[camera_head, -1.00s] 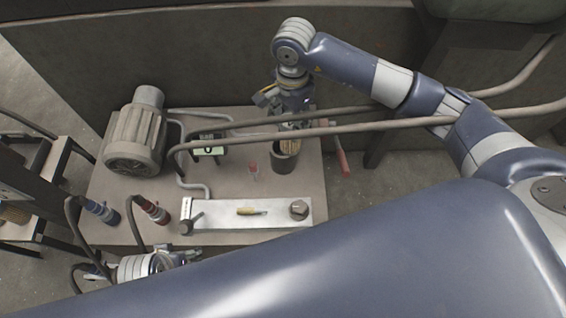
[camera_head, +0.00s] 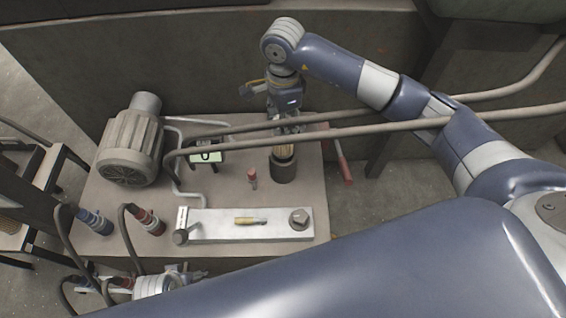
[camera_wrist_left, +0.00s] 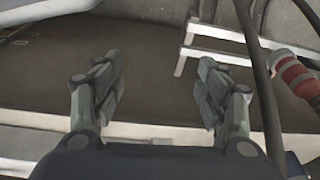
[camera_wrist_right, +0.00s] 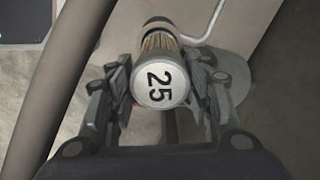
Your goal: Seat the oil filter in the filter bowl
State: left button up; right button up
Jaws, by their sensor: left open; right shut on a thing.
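The oil filter (camera_head: 284,151) is a tan pleated cylinder; its white end cap marked "25" faces the right wrist view (camera_wrist_right: 155,85). My right gripper (camera_head: 286,130) is shut on it from above. The filter stands over the dark filter bowl (camera_head: 284,172), its lower end at or just inside the rim; how deep it goes is hidden. My left gripper (camera_head: 203,273) is low at the left, off the bench's front edge, away from the bowl. It is open and empty in the left wrist view (camera_wrist_left: 160,90).
Two thick hoses (camera_head: 350,128) cross in front of the right gripper. A motor (camera_head: 130,150), a green-screened gauge (camera_head: 206,157), a small red-topped part (camera_head: 252,177) and a metal plate (camera_head: 270,229) share the bench.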

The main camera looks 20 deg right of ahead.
aim_at(283, 146)
notch_tip(283, 146, down, 5)
jog(key=shift+s+b, duration=0.1)
jog(key=shift+b, duration=0.2)
notch_tip(283, 146, down, 4)
jog(key=shift+f+b, duration=0.2)
jog(key=shift+b, duration=0.15)
pick_arm(q)
jog(key=r, duration=0.4)
jog(key=shift+w+r, duration=0.25)
jog(key=shift+w, duration=0.05)
pick_arm(e)
jog(key=shift+f, duration=0.1)
pick_arm(q)
jog(key=shift+r, duration=0.15)
pick_arm(e)
jog(key=shift+f, duration=0.1)
jog(key=o, duration=1.6)
pick_arm(q)
jog(key=shift+r, duration=0.25)
